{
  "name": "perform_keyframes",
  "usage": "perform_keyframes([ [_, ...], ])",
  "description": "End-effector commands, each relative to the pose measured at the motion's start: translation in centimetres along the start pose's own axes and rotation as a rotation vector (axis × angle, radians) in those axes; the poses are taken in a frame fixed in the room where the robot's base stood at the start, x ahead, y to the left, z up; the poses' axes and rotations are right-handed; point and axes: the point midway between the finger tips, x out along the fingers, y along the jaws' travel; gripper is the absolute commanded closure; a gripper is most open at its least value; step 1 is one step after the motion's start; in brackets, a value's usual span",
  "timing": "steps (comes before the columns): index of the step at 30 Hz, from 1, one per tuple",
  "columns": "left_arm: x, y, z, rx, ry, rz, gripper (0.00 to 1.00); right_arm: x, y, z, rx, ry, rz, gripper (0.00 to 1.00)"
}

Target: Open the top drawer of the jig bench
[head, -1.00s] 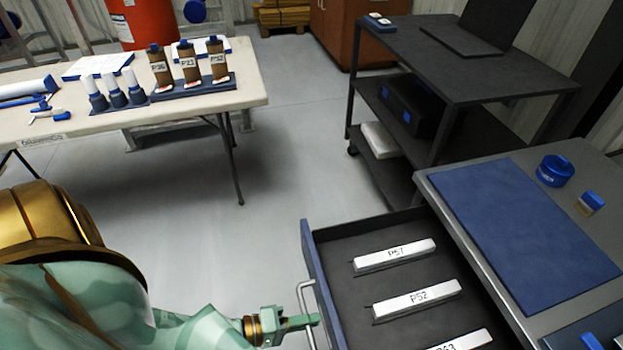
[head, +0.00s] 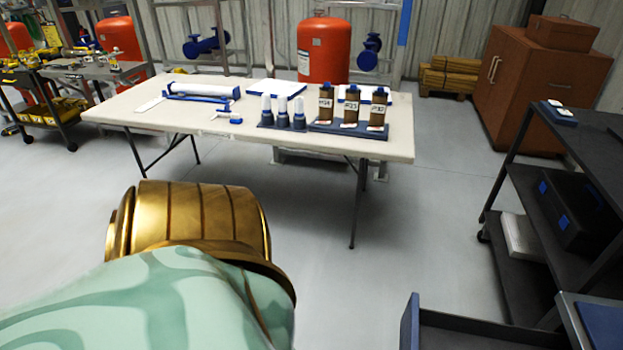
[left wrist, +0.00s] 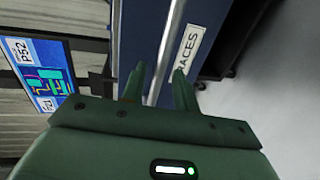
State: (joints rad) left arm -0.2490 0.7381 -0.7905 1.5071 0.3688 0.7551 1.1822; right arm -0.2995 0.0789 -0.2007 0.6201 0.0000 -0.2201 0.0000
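The jig bench's top drawer (head: 411,325) stands pulled out at the lower right of the head view; only its blue front's edge and part of its dark inside show. In the left wrist view the blue drawer front (left wrist: 143,35) carries a white label (left wrist: 188,46) ending in "RACES". A silver bar handle (left wrist: 169,50) runs along it. My left gripper (left wrist: 158,76) has its two fingers apart, with the handle showing between them; I cannot tell whether they touch it. This gripper is out of the head view. My right gripper is in neither view.
The bench top (head: 572,325) is at the lower right edge. A dark shelf cart (head: 515,190) stands behind it. A folding table (head: 215,140) with bottles stands ahead, and a brown cabinet (head: 545,85) at the back right. Grey floor between them is clear.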

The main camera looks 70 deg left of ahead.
Motion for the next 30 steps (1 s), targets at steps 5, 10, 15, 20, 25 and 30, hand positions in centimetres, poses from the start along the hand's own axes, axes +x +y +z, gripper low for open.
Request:
perform_keyframes([
  [5,-5.0,0.1,0.0,0.001,-0.002,-0.005,0.7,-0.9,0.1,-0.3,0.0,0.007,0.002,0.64],
  [10,-9.5,0.1,0.0,0.0,-0.002,-0.005,0.7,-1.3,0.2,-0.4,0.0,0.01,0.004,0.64],
  [15,-12.4,0.0,0.0,0.001,-0.002,-0.004,0.7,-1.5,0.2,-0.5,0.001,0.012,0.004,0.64],
  [20,-13.6,0.0,0.0,0.0,-0.001,-0.002,0.7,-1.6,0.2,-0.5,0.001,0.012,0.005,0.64],
  [25,-13.8,0.0,0.0,0.0,-0.001,-0.001,0.7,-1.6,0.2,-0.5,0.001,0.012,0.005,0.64],
  [30,-13.8,0.0,0.0,0.0,-0.001,-0.002,0.7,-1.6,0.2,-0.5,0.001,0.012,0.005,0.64],
])
